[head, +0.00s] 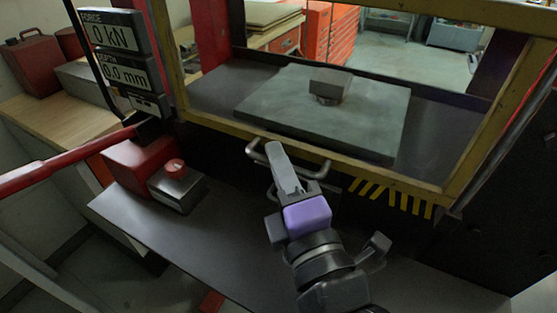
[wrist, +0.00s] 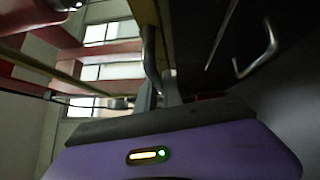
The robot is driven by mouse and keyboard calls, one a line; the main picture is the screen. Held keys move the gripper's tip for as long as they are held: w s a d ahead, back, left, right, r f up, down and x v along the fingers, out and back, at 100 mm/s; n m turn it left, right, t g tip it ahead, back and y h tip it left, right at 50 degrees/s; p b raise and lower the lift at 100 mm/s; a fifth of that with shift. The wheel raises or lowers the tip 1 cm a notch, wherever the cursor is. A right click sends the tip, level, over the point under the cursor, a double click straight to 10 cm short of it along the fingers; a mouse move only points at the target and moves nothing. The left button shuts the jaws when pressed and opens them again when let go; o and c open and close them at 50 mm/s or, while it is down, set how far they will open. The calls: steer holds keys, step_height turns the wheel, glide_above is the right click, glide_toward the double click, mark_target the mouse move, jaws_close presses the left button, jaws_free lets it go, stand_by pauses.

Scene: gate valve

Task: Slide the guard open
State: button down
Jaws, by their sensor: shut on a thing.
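The guard is a yellow-framed window (head: 408,185) across the front of a press, with a see-through opening. Its lower rail hangs low, near the front edge of the dark press bed. A bent grey metal handle (head: 322,170) sits at the middle of that rail. My gripper (head: 274,153) reaches up from the front, with its grey fingers closed at the handle. In the wrist view the fingers (wrist: 158,92) are close together against a bar-like part; the exact contact is hard to see. Behind the guard, a grey plate (head: 375,125) carries a small metal block (head: 330,83).
A red box (head: 133,160) and a small grey box with a red button (head: 176,185) stand left on the dark ledge. A red lever (head: 60,165) crosses the left side. Displays (head: 115,35) read 0 kN and 0.0 mm. The ledge's front is mostly clear.

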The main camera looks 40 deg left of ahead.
step_height(320, 180, up, 24)
steer(key=p, duration=1.1)
steer(key=c, duration=1.5)
jaws_free()
steer(key=r+p+v, duration=0.1)
steer(key=p+v, duration=0.2)
steer(key=v, duration=0.4)
steer(key=shift+s+d+f, duration=0.2)
steer(key=shift+d+f, duration=0.15)
steer(key=shift+f, duration=0.2)
